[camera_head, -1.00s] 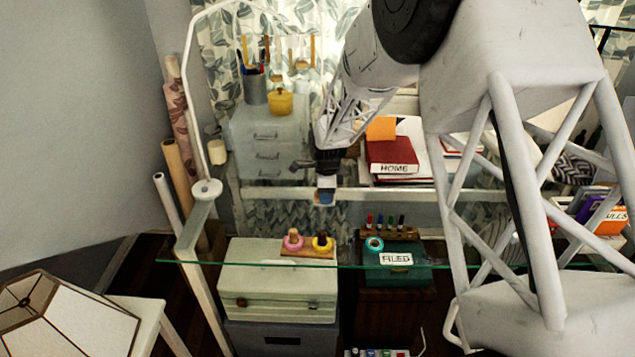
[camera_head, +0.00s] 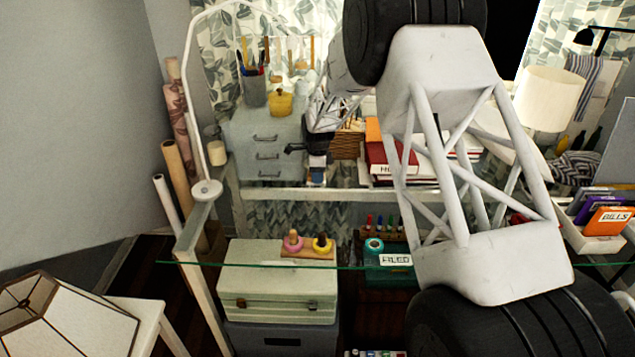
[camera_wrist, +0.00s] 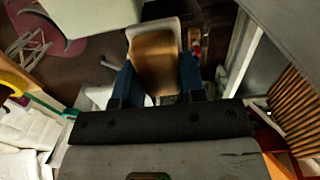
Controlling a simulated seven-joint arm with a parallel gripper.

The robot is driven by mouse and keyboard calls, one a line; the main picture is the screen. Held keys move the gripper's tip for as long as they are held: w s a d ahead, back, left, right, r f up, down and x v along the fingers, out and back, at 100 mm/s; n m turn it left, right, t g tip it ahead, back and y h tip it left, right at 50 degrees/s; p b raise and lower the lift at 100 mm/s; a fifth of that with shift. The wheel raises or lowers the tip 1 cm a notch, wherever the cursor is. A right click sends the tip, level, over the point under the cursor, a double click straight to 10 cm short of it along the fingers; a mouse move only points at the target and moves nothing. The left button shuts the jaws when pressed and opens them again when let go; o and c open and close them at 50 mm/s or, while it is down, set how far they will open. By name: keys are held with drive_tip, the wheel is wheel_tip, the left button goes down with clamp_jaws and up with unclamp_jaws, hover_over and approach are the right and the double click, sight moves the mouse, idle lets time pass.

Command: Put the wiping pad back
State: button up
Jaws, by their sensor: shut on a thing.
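My gripper (camera_head: 318,162) is at the rear of the desk, just right of the grey drawer unit, pointing down. Its fingers also show in the wrist view (camera_wrist: 158,82), closed on the sides of a pale-edged, brown-faced block, which looks like the wiping pad (camera_wrist: 156,58).
The grey drawer unit (camera_head: 266,146) stands close on the left, with a pen cup (camera_head: 255,92) and yellow pot (camera_head: 281,103) on top. A slatted wooden item (camera_head: 347,143) and red book (camera_head: 388,158) are close on the right. The glass desktop edge (camera_head: 300,266) is in front.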

drive_tip(key=shift+w, duration=0.25)
drive_tip(key=shift+f, duration=1.75)
drive_tip(key=shift+f, duration=0.15)
drive_tip(key=o, duration=0.9)
drive_tip(key=shift+r, duration=6.15)
